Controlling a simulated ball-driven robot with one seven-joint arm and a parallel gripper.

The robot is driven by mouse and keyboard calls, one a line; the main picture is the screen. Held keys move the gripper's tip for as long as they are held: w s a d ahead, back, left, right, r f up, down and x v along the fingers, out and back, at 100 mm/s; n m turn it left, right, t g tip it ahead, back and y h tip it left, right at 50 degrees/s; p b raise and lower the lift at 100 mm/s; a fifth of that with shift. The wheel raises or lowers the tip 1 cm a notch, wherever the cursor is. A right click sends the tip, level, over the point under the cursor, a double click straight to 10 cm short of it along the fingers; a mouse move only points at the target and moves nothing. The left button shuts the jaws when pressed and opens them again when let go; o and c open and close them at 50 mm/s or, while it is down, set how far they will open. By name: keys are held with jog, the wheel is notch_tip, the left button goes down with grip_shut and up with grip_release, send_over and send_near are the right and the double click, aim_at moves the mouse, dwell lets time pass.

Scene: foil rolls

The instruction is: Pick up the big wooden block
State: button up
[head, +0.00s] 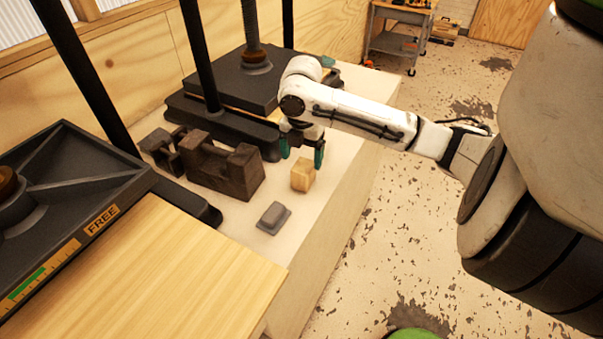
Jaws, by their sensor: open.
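A pale wooden block (302,176) stands upright on the light bench top (340,190), near its right edge. My gripper (302,153), with green fingertips, is open and empty. Its fingers point down, just beyond and above the wooden block in the head view. One finger is to the left of the block and the other near its upper right. I cannot tell whether either touches it.
A dark brown notched piece (228,168) stands left of the block. A small grey block (273,217) lies in front. Black machine bases (225,118) fill the back. A wooden board (150,275) is at front left. Speckled floor (395,220) lies right of the bench.

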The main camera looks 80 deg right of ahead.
aim_at(304, 164)
jog(key=shift+s+a+f+p, duration=0.1)
jog(key=shift+f+p, duration=0.1)
jog(key=shift+f, duration=0.75)
jog(key=shift+s+d+f+p, duration=0.1)
jog(key=shift+s+f+p, duration=0.1)
jog(key=shift+f, duration=0.7)
jog(key=shift+s+a+f+p, duration=0.1)
jog(key=shift+f+p, duration=0.1)
jog(key=shift+f, duration=0.75)
jog(key=c, duration=1.1)
jog(key=shift+r, duration=0.15)
